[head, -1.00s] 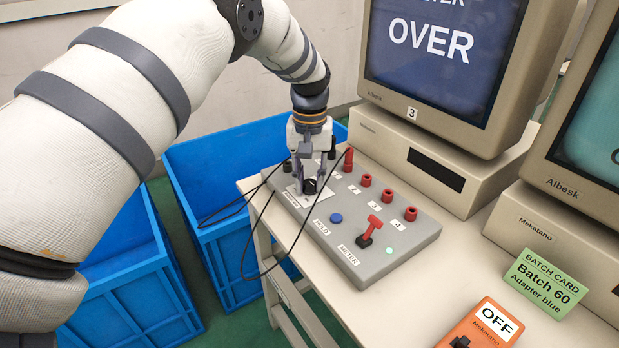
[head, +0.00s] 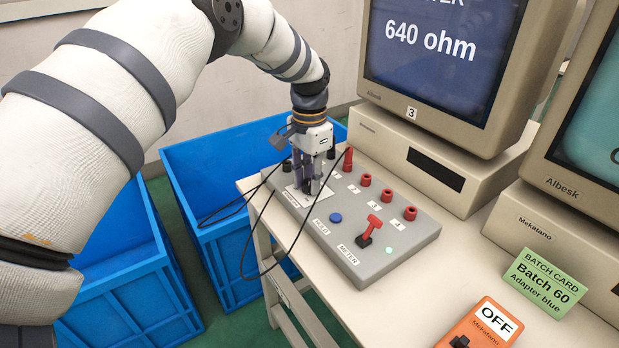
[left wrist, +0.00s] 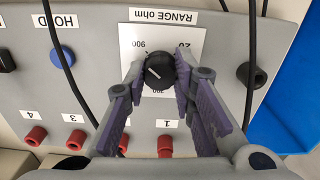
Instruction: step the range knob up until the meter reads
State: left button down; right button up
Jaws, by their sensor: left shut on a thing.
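The grey meter box (head: 405,247) lies on the bench with a round black range knob (left wrist: 160,70) on a white scale plate (left wrist: 133,42). My left gripper (head: 307,190) points down over the plate. In the left wrist view its fingers (left wrist: 157,72) are shut on the knob, one on each side. A white pointer mark shows on the knob; the scale print is upside down there. In the head view the fingers mostly hide the knob. The meter screen (head: 430,50), marked 3, reads "640 ohm". My right gripper is not in view.
Blue crates (head: 215,160) stand left. An orange device (head: 482,325) marked OFF lies front right.

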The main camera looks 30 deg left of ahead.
aim_at(309, 182)
pick_arm(q)
jog(key=shift+m, duration=0.4)
dwell(0.3)
jog(key=c, duration=1.3)
grip_release()
jog(key=shift+c, duration=0.2)
notch_tip(309, 182, up, 12)
